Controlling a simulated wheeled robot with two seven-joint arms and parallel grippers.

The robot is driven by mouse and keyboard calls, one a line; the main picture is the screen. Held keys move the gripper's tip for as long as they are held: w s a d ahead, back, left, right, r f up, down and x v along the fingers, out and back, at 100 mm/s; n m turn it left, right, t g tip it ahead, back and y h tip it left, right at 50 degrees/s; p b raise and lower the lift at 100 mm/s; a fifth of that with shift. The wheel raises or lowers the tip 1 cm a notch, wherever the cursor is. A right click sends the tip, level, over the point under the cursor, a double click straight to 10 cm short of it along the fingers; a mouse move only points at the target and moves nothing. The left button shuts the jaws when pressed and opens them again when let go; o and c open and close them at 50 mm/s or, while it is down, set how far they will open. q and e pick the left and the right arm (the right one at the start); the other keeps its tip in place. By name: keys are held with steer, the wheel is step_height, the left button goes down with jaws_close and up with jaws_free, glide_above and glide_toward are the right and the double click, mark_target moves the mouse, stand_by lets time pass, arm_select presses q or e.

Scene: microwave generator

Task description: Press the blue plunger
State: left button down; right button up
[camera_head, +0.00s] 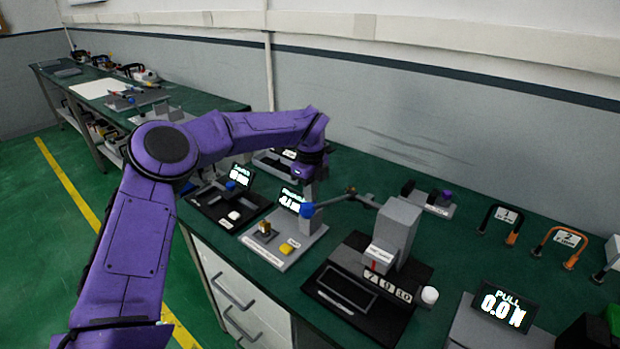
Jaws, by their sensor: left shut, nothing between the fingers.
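The blue plunger (307,210) is a small blue knob at the back right of a grey plate (283,262), beside a small lit display (290,200). My left arm comes in from the left, and its gripper (308,192) points down right above the blue plunger. The gripper is shut and empty. I cannot tell whether the fingertips touch the plunger. The plate also bears a yellow block (287,248) and a small brass-brown part (265,230). My right gripper is out of view.
A dark device (228,205) with a display stands to the left. A grey column (397,228) on a black base with number tiles stands to the right, with a thin arm reaching toward the plunger. A pull gauge (503,308) and numbered handles (562,243) are farther right.

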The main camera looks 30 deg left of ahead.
arm_select(q)
step_height(320, 180, up, 3)
steer(key=shift+r+p, duration=0.2)
steer(key=shift+p, duration=0.8)
step_height(320, 180, up, 11)
steer(key=b, duration=0.1)
steer(key=shift+f+b, duration=0.2)
steer(key=shift+b, duration=0.15)
